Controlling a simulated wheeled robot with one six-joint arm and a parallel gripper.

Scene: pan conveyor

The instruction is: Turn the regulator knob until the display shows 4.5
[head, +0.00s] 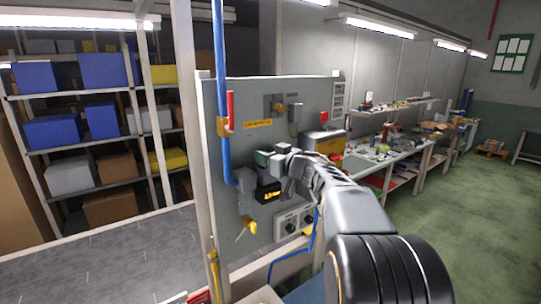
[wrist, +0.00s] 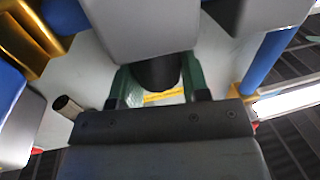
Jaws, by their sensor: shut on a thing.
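My gripper (head: 264,158) is at the grey panel (head: 225,100), at the top of the regulator (head: 245,180). In the wrist view its two green fingers (wrist: 160,90) stand on either side of a dark round knob (wrist: 157,74) and are shut on it. A grey block (wrist: 140,30) covers part of the knob. In the head view the knob is hidden by my gripper. The black display (head: 268,193) with orange digits is just below the gripper; its digits are too small to read for sure.
A blue pipe (head: 222,120) runs down the panel's left to the regulator. A red-handled valve (head: 229,108) is above. A yellow valve (head: 247,230) and a gauge box (head: 290,223) are below. A workbench (head: 385,160) stands to the right, with open green floor (head: 450,220).

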